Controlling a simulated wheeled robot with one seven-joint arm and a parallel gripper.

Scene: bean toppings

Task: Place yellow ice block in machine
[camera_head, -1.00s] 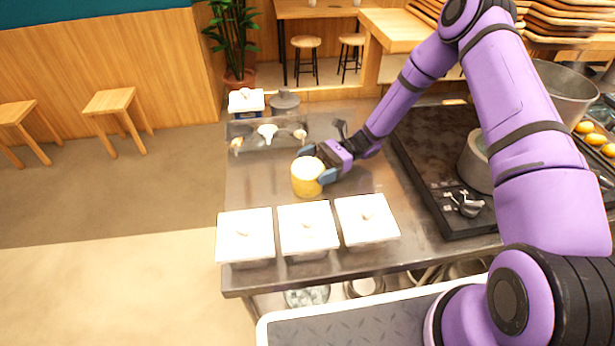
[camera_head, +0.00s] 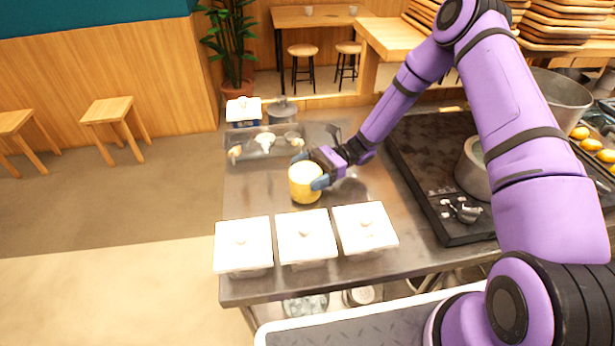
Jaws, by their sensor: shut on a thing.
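The yellow ice block (camera_head: 304,187) is a short round cylinder with a paler top. It is in the middle of the head view, over the metal counter (camera_head: 355,190). My gripper (camera_head: 312,170) comes in from the right and is shut on it, with fingers at its far and right sides. The block is upright. I cannot tell whether its base touches the counter. I cannot make out a machine with certainty; a grey cylindrical vessel (camera_head: 474,168) stands on a dark tray (camera_head: 425,150) at the right, partly hidden by my arm.
Several white-lidded containers (camera_head: 305,236) line the counter's near edge. Behind the block are a topping tray with scoops (camera_head: 265,142), a white-lidded box (camera_head: 243,110) and a dark pot (camera_head: 282,112). A metal pot (camera_head: 560,98) stands at the right.

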